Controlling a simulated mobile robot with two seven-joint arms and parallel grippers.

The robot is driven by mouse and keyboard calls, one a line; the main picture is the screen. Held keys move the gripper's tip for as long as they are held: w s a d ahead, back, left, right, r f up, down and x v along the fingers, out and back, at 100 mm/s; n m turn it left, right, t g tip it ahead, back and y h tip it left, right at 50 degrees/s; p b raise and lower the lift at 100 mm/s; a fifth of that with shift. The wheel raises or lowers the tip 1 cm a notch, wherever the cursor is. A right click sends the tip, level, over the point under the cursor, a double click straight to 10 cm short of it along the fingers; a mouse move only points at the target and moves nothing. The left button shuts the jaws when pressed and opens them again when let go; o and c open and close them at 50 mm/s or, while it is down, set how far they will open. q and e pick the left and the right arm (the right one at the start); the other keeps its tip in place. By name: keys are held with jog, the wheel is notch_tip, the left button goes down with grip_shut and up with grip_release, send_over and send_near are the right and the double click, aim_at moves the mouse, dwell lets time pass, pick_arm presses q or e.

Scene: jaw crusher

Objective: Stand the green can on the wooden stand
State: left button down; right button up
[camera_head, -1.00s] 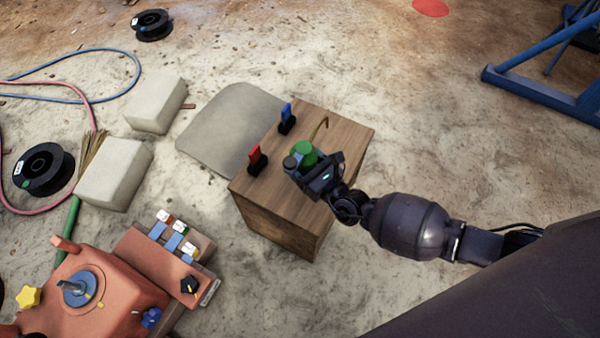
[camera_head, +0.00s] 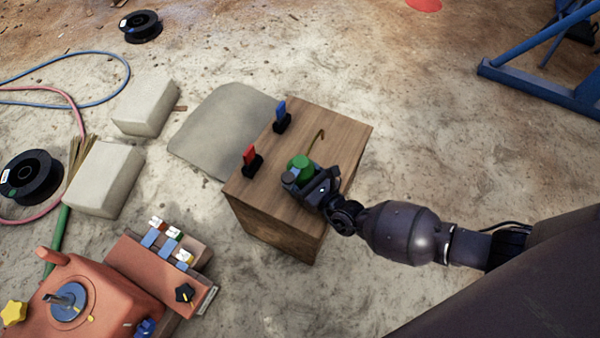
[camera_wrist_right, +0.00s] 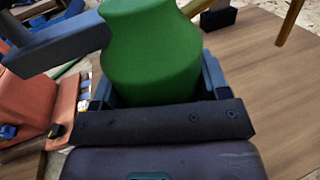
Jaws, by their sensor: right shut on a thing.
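The green can (camera_head: 301,163) is in my right gripper (camera_head: 308,178), over the top of the wooden stand (camera_head: 340,143). In the right wrist view the green can (camera_wrist_right: 150,50) fills the space between the fingers, and my right gripper (camera_wrist_right: 155,92) is shut on it. The can looks roughly upright. Its base is hidden by the gripper, so I cannot tell whether it touches the wood. My left gripper is not in view.
A red clip (camera_head: 251,161) and a blue clip (camera_head: 281,116) on black bases stand along the stand's left side. A thin brass hook (camera_head: 320,142) rises behind the can. An orange control box (camera_head: 100,295) stands at lower left. Pale blocks (camera_head: 103,178) lie left.

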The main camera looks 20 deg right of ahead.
jog(key=o, duration=1.2)
jog(key=shift+f, duration=0.1)
jog(key=shift+s+d+r, duration=0.1)
jog(key=shift+s+r, duration=0.1)
jog(key=shift+s, duration=0.05)
jog(key=p+v, duration=0.1)
jog(key=v, duration=0.9)
jog(key=shift+r+p, duration=0.1)
jog(key=shift+p, duration=0.3)
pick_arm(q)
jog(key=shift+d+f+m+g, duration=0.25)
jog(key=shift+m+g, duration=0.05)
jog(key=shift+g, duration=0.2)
pick_arm(e)
jog(key=shift+s+d, duration=0.25)
jog(key=shift+s, duration=0.45)
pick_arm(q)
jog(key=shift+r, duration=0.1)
